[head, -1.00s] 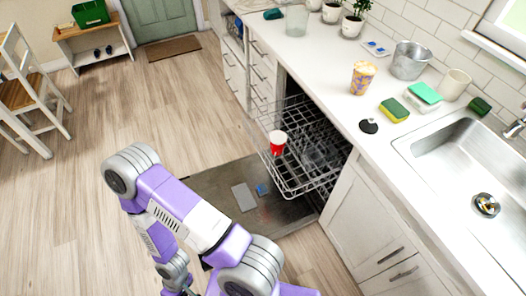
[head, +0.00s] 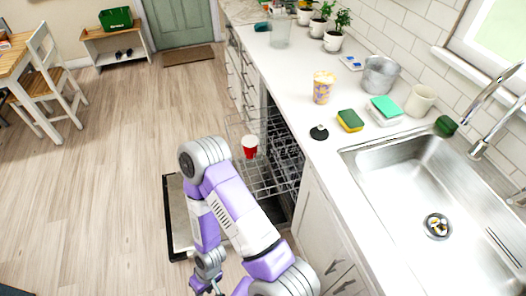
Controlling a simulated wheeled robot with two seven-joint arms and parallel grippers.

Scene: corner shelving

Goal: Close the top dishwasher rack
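The top dishwasher rack (head: 262,186) is a wire rack pulled out from the dishwasher under the counter. A red cup (head: 250,146) with a white rim sits in it. The open dishwasher door (head: 178,215) lies flat below, partly hidden by my arm. My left arm comes up from the bottom of the head view, in front of the door and near the rack's front left. Its gripper (head: 209,286) is low at the bottom edge, left of the rack and apart from it; its fingers are too small and cut off to judge. My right gripper is out of view.
The white counter runs along the right with a sink (head: 435,205), patterned cup (head: 323,87), sponge (head: 350,120), metal bucket (head: 380,75) and potted plants. A table and white chair (head: 52,75) stand far left. The wooden floor on the left is clear.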

